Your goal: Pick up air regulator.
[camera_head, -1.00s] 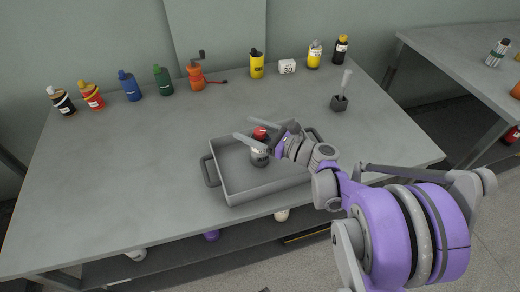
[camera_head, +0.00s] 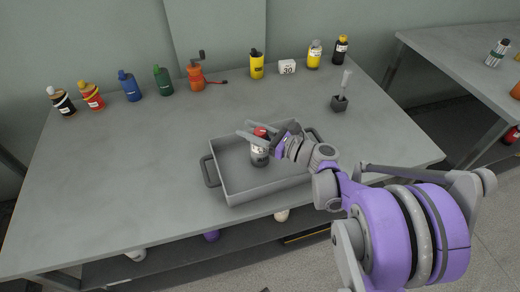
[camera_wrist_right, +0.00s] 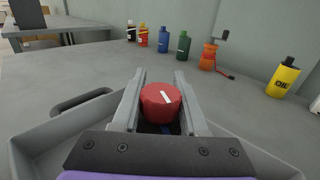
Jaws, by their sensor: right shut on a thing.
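The air regulator (camera_head: 259,157) has a red knob on a grey body with a dark label. It stands upright inside the grey tray (camera_head: 240,196). My right gripper (camera_head: 260,136) reaches in from the right and is shut on the regulator around its red top. In the right wrist view the red knob (camera_wrist_right: 161,102), with a white mark, sits between the two grey fingers; its body below is mostly hidden. My left gripper is not in view.
Several bottles line the table's back edge, among them a yellow oil bottle (camera_head: 257,64) and a green one (camera_head: 163,80). An orange hand-cranked device (camera_head: 196,77) stands between them. A brush in a dark holder (camera_head: 339,103) is at right.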

